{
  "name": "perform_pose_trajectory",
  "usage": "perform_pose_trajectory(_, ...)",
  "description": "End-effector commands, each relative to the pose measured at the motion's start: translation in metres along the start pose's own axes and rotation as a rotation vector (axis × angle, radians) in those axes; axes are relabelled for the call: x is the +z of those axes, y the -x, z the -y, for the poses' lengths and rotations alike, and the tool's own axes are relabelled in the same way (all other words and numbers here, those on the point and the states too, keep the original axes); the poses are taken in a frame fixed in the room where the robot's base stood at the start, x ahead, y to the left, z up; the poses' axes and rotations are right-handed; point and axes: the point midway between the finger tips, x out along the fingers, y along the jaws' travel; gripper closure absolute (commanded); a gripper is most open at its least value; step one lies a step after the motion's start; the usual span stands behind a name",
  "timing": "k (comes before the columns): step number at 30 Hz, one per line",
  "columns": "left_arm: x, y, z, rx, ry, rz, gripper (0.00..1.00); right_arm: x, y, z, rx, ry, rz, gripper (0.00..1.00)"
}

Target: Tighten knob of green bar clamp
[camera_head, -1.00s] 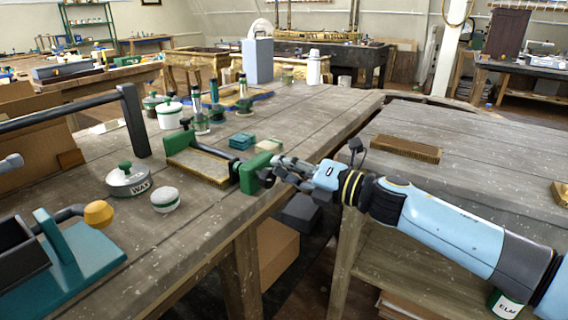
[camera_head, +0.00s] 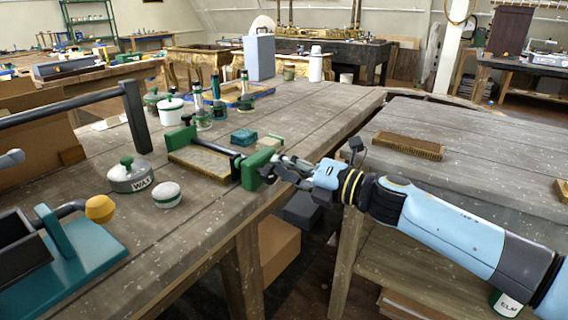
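The green bar clamp lies on the wooden workbench (camera_head: 215,225), with a far green jaw (camera_head: 180,138), a dark bar and a near green jaw (camera_head: 256,168) at the bench edge. A flat tan board (camera_head: 203,164) lies between or beside the jaws. My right gripper (camera_head: 276,172) is at the outer side of the near jaw, where the dark knob (camera_head: 268,177) sits. The fingers hide part of the knob. I cannot tell whether they are closed on it. My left gripper is not in view.
A wax tin (camera_head: 131,175) and a small white-lidded pot (camera_head: 166,194) stand left of the clamp. A teal vise-like tool (camera_head: 85,255) is at front left. Teal blocks (camera_head: 243,137) lie behind the clamp. A brush (camera_head: 408,146) lies on the right bench, across a gap.

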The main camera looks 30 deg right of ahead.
Motion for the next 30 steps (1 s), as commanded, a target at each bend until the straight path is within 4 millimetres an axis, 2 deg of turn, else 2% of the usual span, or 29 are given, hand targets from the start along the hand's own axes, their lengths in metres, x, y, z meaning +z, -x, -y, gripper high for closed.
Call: perform_pose_trajectory(30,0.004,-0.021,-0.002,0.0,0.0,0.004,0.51,-0.003,0.002,0.025,-0.005,-0.001,-0.005,1.0)
